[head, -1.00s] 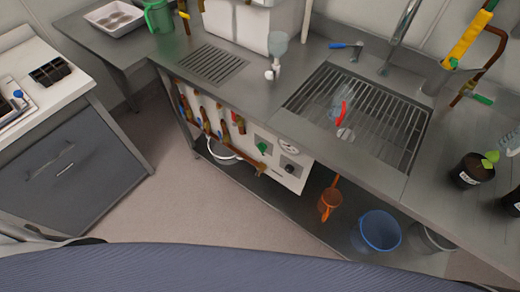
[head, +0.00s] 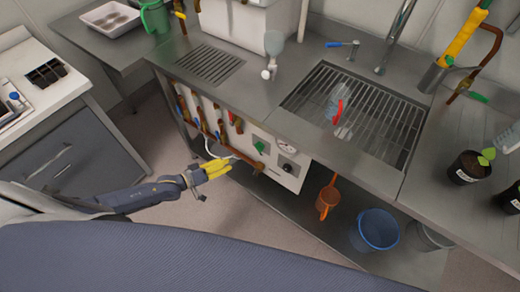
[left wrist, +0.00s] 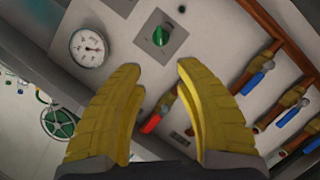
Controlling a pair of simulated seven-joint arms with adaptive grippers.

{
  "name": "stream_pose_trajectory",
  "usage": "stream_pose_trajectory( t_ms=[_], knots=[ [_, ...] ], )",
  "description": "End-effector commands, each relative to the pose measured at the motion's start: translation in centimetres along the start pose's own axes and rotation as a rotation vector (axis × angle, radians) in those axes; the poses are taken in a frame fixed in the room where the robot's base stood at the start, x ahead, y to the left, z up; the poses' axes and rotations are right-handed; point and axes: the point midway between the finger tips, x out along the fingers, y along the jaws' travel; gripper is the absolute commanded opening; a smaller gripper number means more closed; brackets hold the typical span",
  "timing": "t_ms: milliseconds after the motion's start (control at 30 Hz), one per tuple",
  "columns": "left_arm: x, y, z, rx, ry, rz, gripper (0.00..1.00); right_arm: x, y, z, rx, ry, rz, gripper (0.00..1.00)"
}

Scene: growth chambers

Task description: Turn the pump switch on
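A green knob on a grey square plate (head: 260,146) is on the white panel under the counter; this looks like the pump switch. It also shows in the left wrist view as a green knob (left wrist: 160,36), beyond and above the fingertips. My left gripper (head: 227,166) is in front of the panel, a little left of and below the knob, and apart from it. In the left wrist view its yellow fingers (left wrist: 160,75) are spread with nothing between them. My right gripper is not in view.
A round gauge (left wrist: 89,47) is beside the knob. Valves with blue handles (left wrist: 257,79) and a red handle (left wrist: 152,123) sit on copper pipes close by. A black knob (head: 288,168) is lower right on the panel. An orange jug (head: 327,199) hangs below the counter.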

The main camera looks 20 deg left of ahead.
Motion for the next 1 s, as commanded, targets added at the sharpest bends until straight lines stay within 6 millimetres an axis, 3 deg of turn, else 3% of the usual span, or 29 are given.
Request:
stream_pose_trajectory(
  t_ms=[267,1000],
  knots=[
    [1.8,0.1,-0.1,-0.041,0.005,0.005,0.33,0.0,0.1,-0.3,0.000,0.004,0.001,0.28],
    [14.5,0.1,-0.1,-0.036,0.004,0.001,0.33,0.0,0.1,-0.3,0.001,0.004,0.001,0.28]
  ],
)
